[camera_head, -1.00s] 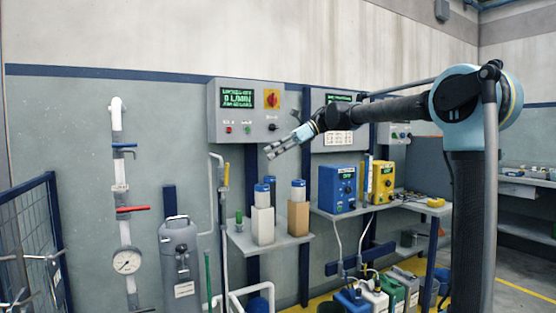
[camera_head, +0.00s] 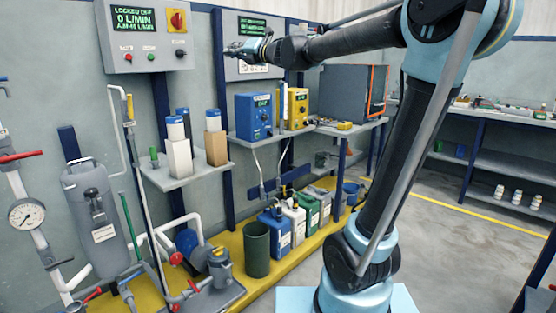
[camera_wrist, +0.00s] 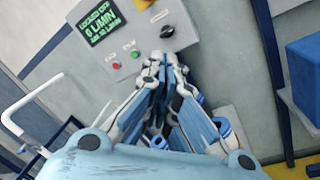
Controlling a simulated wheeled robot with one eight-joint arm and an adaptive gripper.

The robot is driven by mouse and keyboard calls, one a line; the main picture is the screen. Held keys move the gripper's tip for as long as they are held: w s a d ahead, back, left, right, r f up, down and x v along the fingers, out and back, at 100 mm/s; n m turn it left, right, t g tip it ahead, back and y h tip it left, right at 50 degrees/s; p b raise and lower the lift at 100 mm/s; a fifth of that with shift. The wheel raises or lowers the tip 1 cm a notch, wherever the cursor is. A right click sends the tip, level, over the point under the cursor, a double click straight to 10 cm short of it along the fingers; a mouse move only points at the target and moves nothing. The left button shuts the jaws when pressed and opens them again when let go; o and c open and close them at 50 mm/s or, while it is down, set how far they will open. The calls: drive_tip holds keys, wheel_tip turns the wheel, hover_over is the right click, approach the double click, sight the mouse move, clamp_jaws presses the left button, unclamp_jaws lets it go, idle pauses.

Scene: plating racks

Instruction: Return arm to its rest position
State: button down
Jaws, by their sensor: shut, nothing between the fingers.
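The left control box (camera_head: 148,36) has a green display reading "LOCKED OFF 0 L/MIN", a red and yellow switch, small lights and a black knob. In the wrist view the fingers cover the area just below this box's face (camera_wrist: 125,35). I cannot tell the gap between the fingertips and the boxes.
A blue unit (camera_head: 253,116) and a yellow unit (camera_head: 292,107) stand on another shelf. A pressure gauge (camera_head: 27,214) and grey cylinder (camera_head: 92,210) are at left. The floor (camera_head: 440,240) at right is open.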

drive_tip(key=w+d+f+m+t+h, duration=0.1)
drive_tip(key=d+f+m+t+h, duration=0.2)
drive_tip(key=d+m+h, duration=0.5)
drive_tip(key=w+d+f+m+t+h, duration=0.1)
drive_tip(key=d+f+m+t+h, duration=0.2)
drive_tip(key=d+m, duration=0.6)
drive_tip(key=s+d+f+m+g+h, duration=0.1)
drive_tip(key=s+d+f+m+h, duration=0.25)
drive_tip(key=d+f, duration=0.4)
drive_tip(key=s+d+f+m+g+h, duration=0.2)
drive_tip(key=s+d+f+m, duration=0.15)
drive_tip(key=d+f, duration=0.4)
drive_tip(key=s+d+f+m+g+h, duration=0.1)
drive_tip(key=s+d+f+m+g, duration=0.25)
drive_tip(key=s+f, duration=0.4)
drive_tip(key=s+d+f+m+g+h, duration=0.1)
drive_tip(key=s+d+f+m+g, duration=0.2)
drive_tip(key=s+f+m, duration=0.35)
drive_tip(key=s+a+f+m+g+y, duration=0.1)
drive_tip(key=s+f+g, duration=0.1)
drive_tip(key=s+f, duration=0.6)
drive_tip(key=s+a+f+m+g+y, duration=0.1)
drive_tip(key=s+f+m+g+y, duration=0.1)
drive_tip(key=s+f, duration=0.6)
drive_tip(key=shift+s+a+m+g, duration=0.35)
drive_tip(key=shift+s+g, duration=0.25)
drive_tip(key=shift+g, duration=0.15)
drive_tip(key=shift+a+f, duration=0.1)
